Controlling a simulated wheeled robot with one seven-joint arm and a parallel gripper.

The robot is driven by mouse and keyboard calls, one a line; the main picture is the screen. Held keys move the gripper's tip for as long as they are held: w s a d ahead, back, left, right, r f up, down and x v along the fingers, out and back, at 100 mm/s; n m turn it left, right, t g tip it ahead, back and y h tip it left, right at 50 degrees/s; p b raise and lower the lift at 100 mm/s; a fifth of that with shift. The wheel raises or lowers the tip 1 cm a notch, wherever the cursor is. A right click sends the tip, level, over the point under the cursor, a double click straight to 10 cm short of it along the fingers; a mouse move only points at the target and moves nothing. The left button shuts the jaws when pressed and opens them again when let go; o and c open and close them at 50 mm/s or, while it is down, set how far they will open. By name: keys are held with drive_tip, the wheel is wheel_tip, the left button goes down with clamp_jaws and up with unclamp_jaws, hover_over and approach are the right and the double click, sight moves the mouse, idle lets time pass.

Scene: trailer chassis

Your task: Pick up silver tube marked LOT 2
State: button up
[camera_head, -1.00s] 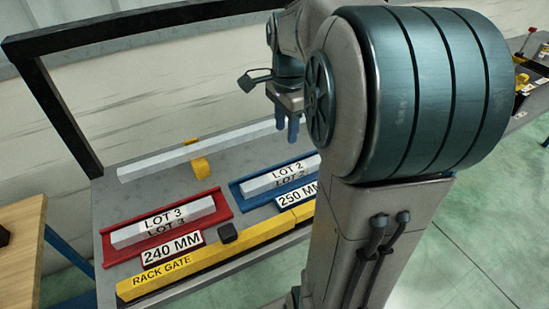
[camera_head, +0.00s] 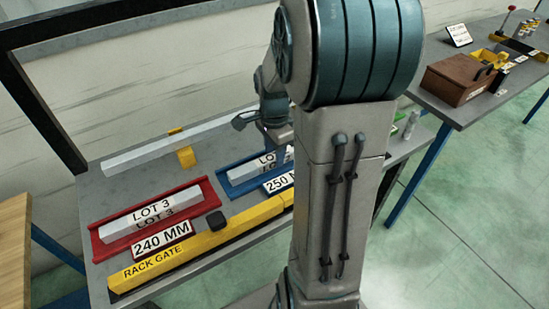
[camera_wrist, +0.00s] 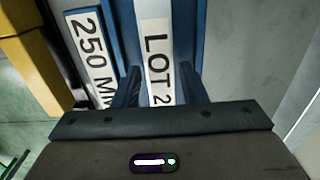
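The silver tube marked LOT 2 (camera_head: 246,169) lies in a blue tray (camera_head: 224,184) on the grey bench. My arm hides its right part in the head view. In the wrist view the LOT 2 tube (camera_wrist: 154,14) runs up the middle with its label facing me. My gripper (camera_wrist: 160,82) is open, with one blue finger on each side of the tube and small gaps visible. How deep the fingertips reach is unclear. In the head view my gripper (camera_head: 278,138) is over the blue tray, its fingers partly hidden.
The LOT 3 tube (camera_head: 120,222) lies in a red tray (camera_head: 98,250) to the left. A yellow rack gate (camera_head: 205,243) runs along the front edge, with a black knob (camera_head: 215,220) beside it. A long silver bar (camera_head: 140,155) lies behind. A 250 MM plate (camera_wrist: 88,45) sits beside the blue tray.

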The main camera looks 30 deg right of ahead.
drive_tip(key=shift+f, duration=0.25)
drive_tip(key=c, duration=0.8)
clamp_jaws()
drive_tip(key=shift+r, duration=0.1)
